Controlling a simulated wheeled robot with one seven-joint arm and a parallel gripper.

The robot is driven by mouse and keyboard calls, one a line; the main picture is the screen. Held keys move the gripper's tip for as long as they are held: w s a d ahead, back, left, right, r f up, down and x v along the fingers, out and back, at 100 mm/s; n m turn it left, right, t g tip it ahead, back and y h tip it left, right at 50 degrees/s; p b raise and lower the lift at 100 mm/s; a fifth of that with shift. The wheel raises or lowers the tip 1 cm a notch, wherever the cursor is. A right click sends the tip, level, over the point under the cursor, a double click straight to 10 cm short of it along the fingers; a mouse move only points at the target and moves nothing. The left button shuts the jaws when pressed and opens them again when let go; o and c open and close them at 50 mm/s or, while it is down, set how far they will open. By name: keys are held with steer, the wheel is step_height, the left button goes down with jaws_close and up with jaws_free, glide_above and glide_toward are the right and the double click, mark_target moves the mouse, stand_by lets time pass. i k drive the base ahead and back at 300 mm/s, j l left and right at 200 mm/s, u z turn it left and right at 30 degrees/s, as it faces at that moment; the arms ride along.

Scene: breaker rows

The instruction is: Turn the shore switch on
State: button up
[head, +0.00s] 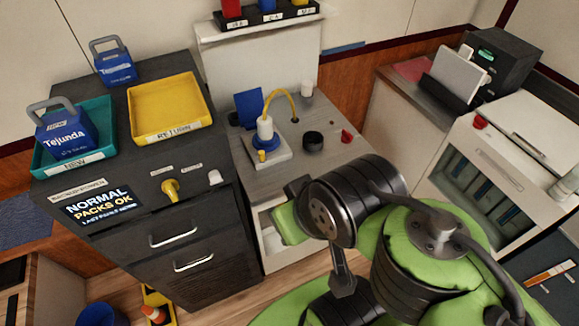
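No label that I can read says shore, so I cannot tell for sure which control is the shore switch. A yellow rotary knob (171,189) sits on the sloped front of the dark cabinet (207,215), with a white knob (215,177) to its right. Small labels above them are too small to read. A display (98,206) left of the yellow knob reads "NORMAL PACKS OK". My green and dark arm fills the lower right, to the right of the cabinet. I cannot make out my gripper's fingers.
A teal tray (107,157) with a blue Tejunda pack, another blue pack (114,66) and a yellow return tray (201,92) are on the cabinet. The middle counter holds a white plug on a stand (264,145), a black knob (312,140) and a red knob (347,136).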

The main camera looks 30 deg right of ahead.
mark_target(346, 138)
steer(key=l+z, duration=0.1)
steer(key=z, duration=0.3)
steer(key=l+z, duration=0.1)
steer(key=z, duration=0.65)
steer(key=i+u, duration=0.25)
steer(key=u, duration=0.2)
steer(key=i+u, duration=0.3)
steer(key=u, duration=0.2)
